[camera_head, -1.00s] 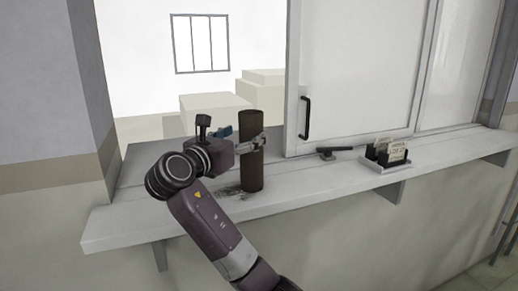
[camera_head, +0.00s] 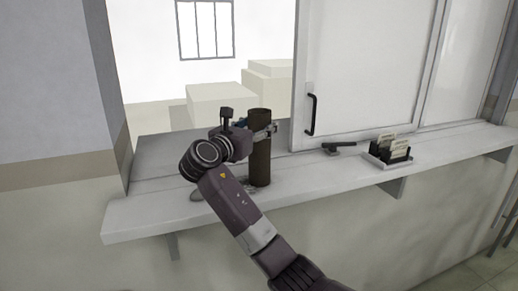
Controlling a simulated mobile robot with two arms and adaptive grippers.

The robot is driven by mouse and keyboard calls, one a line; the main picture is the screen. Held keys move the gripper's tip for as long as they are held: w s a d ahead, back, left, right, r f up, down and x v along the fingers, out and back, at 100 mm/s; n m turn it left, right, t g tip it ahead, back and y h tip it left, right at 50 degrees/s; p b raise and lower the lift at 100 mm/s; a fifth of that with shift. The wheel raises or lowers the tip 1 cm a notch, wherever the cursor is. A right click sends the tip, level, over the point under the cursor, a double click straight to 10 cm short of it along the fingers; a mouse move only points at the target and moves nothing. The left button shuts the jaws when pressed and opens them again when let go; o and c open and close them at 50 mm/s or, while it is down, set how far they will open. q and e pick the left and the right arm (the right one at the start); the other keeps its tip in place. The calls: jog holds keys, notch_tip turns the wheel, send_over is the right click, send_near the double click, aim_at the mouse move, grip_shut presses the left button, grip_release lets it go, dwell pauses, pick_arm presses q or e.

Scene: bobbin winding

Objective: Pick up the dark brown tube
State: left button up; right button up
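The dark brown tube (camera_head: 260,165) stands upright at the counter, left of the sliding panel. My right gripper (camera_head: 264,132) is at its upper part, with a grey finger crossing the front of the tube and its tip showing past the right side. The other finger is mostly hidden, so I cannot tell whether the gripper is shut on the tube or only around it. Whether the tube's base touches the counter is also unclear. My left gripper is not in view.
The pale counter (camera_head: 320,177) runs across under a white sliding panel with a black handle (camera_head: 312,114). A small dark object (camera_head: 337,148) and a black card holder (camera_head: 390,150) with cards lie to the right. Pale boxes (camera_head: 222,104) stand behind the opening.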

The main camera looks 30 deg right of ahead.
jog(key=shift+d, duration=0.1)
jog(key=c, duration=1.2)
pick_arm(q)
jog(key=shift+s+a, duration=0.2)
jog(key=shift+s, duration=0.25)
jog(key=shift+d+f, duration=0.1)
pick_arm(e)
jog(key=shift+r, duration=0.1)
